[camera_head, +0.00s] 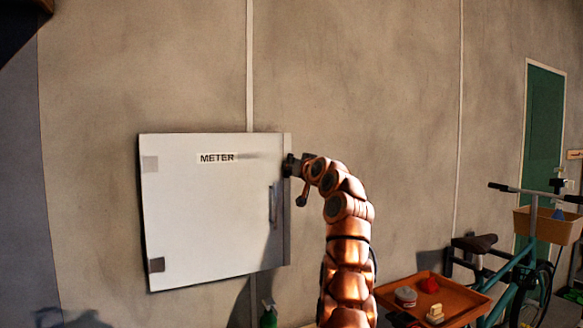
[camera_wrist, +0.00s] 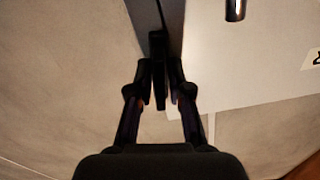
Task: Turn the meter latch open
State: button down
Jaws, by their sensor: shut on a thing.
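The white meter cabinet (camera_head: 215,215) hangs on the wall with its door shut and the word METER near its top. My gripper (camera_head: 289,165) is at the upper right edge of the cabinet, by the dark side strip. In the wrist view my gripper (camera_wrist: 160,82) is shut on the meter latch (camera_wrist: 158,45), a dark narrow bar between the two fingertips. In the head view the latch is hidden by or merges with the dark gripper, so I cannot tell its angle there.
A vertical door handle (camera_head: 272,206) sits below my gripper and also shows in the wrist view (camera_wrist: 235,9). The wall right of the cabinet is bare.

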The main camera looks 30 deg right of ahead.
jog(key=shift+f+n, duration=0.1)
jog(key=shift+n, duration=1.1)
jog(key=c, duration=1.2)
grip_release()
jog(key=shift+c, duration=0.2)
jog(key=shift+s, duration=0.1)
jog(key=s+a, duration=0.1)
jog(key=s, duration=1)
jog(key=shift+s, duration=0.3)
